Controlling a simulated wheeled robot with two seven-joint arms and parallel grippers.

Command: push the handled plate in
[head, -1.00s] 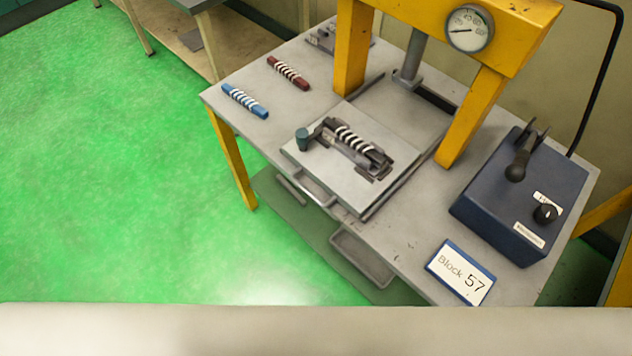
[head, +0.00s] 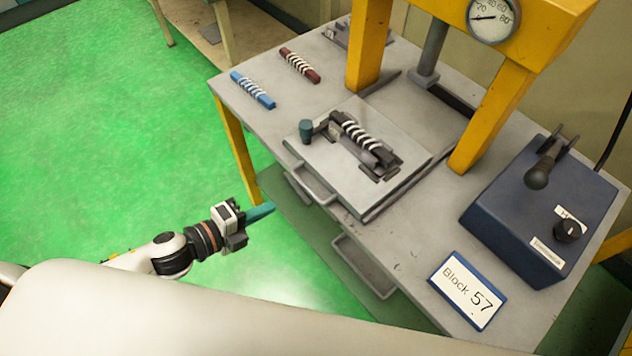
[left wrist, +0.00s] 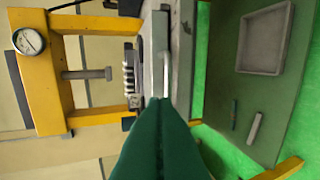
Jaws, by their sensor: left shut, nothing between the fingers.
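The handled plate (head: 320,165) is a flat grey plate on the table, drawn out in front of the yellow press. Its metal handle (head: 313,188) sticks out at the front edge. A dark fixture with a white-wound block (head: 362,138) sits on the plate, with a teal knob (head: 306,131) beside it. My left gripper (head: 262,211) is shut and empty, left of and below the handle, apart from it. In the left wrist view its green fingers (left wrist: 160,105) point toward the handle (left wrist: 163,75). My right gripper is not in view.
The yellow press frame (head: 481,118) with a gauge stands behind the plate. A blue control box (head: 540,210) with a lever is at right, near a "Block 57" sign (head: 467,290). Blue (head: 252,90) and dark red (head: 299,65) wound blocks lie at the table's left. Green floor is clear.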

